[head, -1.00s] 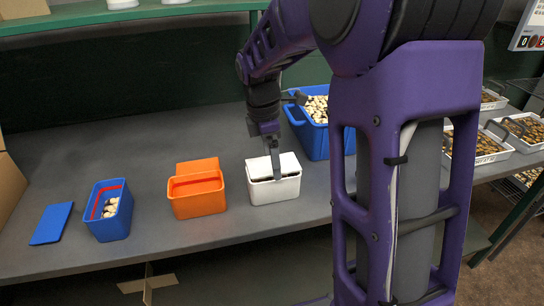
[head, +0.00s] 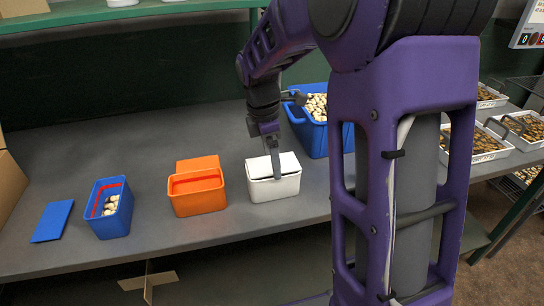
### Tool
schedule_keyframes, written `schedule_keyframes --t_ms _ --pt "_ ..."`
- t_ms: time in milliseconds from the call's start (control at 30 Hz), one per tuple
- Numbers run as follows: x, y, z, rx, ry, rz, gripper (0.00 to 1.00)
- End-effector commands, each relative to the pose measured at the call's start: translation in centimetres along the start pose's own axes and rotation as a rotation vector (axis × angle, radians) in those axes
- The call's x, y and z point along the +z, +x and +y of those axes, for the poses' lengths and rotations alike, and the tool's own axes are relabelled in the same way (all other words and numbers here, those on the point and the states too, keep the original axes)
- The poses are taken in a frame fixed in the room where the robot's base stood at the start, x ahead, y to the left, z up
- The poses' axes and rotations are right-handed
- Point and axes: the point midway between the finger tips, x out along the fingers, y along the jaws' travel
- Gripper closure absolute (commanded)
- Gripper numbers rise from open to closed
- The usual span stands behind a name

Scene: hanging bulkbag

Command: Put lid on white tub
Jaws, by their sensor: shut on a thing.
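The white tub (head: 274,188) stands upright on the grey table, to the right of the orange tub. A white lid (head: 260,167) lies over its top, and only a thin dark gap shows along the rim. I cannot tell whether the lid is seated all round. My gripper (head: 276,174) points down at the tub's top and is shut on the lid. The fingertips are small and partly merge with the lid.
An orange tub (head: 198,194) with an orange lid (head: 197,164) behind it stands to the left. A blue tub (head: 110,213) holds pale pieces, with a blue lid (head: 52,222) beside it. A large blue bin (head: 314,136) of pale pieces stands behind right. The table's back left is clear.

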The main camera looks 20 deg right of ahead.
Motion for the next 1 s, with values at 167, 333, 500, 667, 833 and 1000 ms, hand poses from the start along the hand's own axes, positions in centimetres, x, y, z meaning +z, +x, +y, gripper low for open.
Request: schedule_keyframes --t_ms 167,333,500,667,833,1000 --pt "-0.01 0.04 0.0 0.0 0.0 0.0 0.67" --pt "-0.01 0.05 0.0 0.0 0.0 0.0 0.67" --pt "-0.04 0.24 0.01 -0.001 0.0 0.0 0.67" --pt "-0.07 0.49 0.0 -0.001 0.0 0.0 0.67" --pt "-0.09 0.59 -0.03 -0.003 -0.001 0.001 0.67" --pt "-0.1 0.69 -0.08 -0.005 -0.001 0.001 0.01"
